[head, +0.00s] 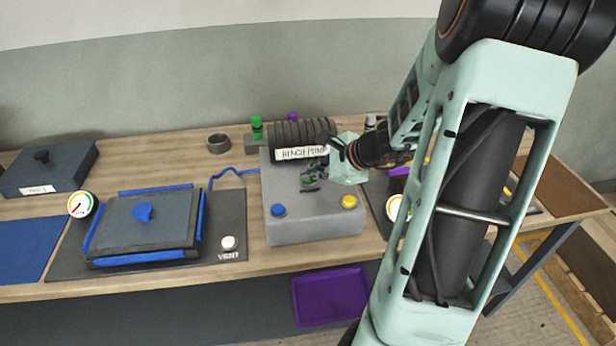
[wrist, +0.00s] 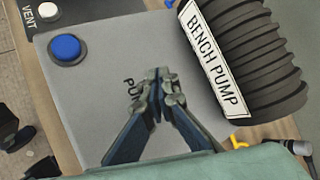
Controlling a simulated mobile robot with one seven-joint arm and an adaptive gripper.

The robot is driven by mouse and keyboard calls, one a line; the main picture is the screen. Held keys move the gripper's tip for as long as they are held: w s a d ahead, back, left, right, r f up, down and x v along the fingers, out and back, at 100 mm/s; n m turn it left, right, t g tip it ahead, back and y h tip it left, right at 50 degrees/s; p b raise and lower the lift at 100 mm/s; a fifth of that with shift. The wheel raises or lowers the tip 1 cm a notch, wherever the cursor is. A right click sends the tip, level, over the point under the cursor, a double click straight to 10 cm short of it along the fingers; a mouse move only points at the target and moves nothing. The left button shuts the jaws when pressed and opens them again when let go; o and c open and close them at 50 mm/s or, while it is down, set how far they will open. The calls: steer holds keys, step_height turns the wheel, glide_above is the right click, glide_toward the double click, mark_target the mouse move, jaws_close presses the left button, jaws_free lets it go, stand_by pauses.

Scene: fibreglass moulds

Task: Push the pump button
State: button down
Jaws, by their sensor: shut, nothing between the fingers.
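The bench pump is a grey box (head: 313,228) with a black ribbed motor and a white "BENCH PUMP" label (head: 302,153) at its back. A blue button (head: 278,210) sits at its front left and a yellow one (head: 349,201) at its front right. My gripper (head: 312,178) is shut and empty over the middle of the box top. In the wrist view my fingertips (wrist: 158,76) partly cover printing that starts "PU". A small greenish patch shows at the fingertips in the head view. I cannot tell whether it is a button, or whether the fingertips touch anything.
On the left is a grey mould (head: 150,225) with blue edging, a gauge (head: 82,205) and a white VENT button (head: 228,242). A blue hose (head: 236,171) runs to the pump. A green-capped item (head: 257,127) stands behind. My arm hides much of the right side.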

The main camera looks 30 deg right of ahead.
steer(key=shift+f, duration=0.15)
steer(key=shift+s+f+b, duration=0.1)
steer(key=shift+f+b, duration=0.25)
steer(key=shift+b, duration=0.3)
steer(key=shift+r, duration=0.3)
stand_by(0.4)
step_height(320, 180, up, 6)
steer(key=p, duration=0.4)
steer(key=shift+r+p, duration=0.15)
steer(key=shift+p, duration=0.2)
